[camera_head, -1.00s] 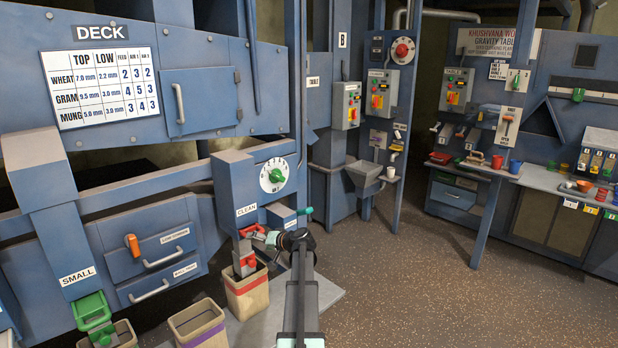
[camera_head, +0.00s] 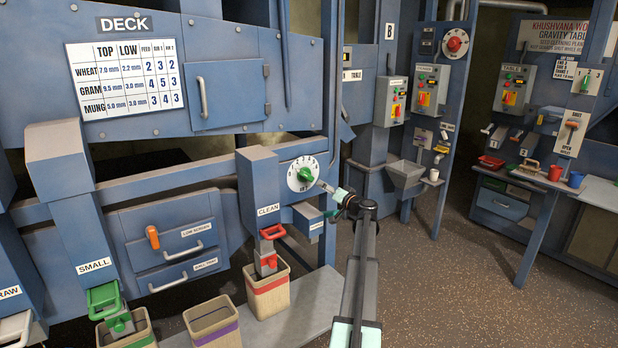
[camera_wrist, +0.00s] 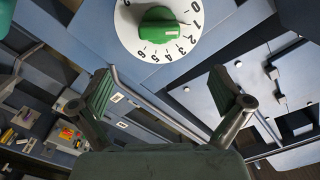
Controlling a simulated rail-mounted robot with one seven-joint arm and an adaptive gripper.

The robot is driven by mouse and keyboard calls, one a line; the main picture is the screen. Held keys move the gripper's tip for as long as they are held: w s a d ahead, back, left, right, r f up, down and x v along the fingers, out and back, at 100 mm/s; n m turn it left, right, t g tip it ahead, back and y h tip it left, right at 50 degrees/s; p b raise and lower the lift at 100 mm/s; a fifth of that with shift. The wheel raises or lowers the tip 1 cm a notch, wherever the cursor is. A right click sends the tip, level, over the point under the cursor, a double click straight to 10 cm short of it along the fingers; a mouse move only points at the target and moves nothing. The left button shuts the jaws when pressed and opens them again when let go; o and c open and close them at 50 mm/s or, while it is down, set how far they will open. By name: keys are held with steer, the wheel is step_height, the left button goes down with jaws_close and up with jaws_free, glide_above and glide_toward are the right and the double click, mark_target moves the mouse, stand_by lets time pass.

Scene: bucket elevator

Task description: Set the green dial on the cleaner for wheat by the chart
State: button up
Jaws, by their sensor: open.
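The green dial (camera_head: 305,174) sits on a white numbered plate on the cleaner, above and right of the CLEAN label. In the wrist view the green knob (camera_wrist: 158,25) is at top centre, with numbers around its right and lower side; its pale mark points right, seemingly near 1. The chart (camera_head: 124,78) hangs on the DECK panel; its WHEAT row reads 7.0 mm, 2.2 mm, 2, 3, 2. My gripper (camera_head: 327,189) is just right of and below the dial. In the wrist view my gripper (camera_wrist: 162,92) is open and empty, its fingers apart below the knob, not touching it.
A red-handled spout (camera_head: 270,258) stands under the CLEAN label, over a bin (camera_head: 268,292). Drawers (camera_head: 170,240) lie left of it. A control column (camera_head: 430,90) and a bench (camera_head: 590,188) with cups stand to the right. The floor between is clear.

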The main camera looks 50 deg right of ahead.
mark_target(309, 177)
steer(key=p+x, duration=0.3)
steer(key=x, duration=1)
steer(key=shift+w+d, duration=0.2)
steer(key=shift+c, duration=0.4)
steer(key=c, duration=1.1)
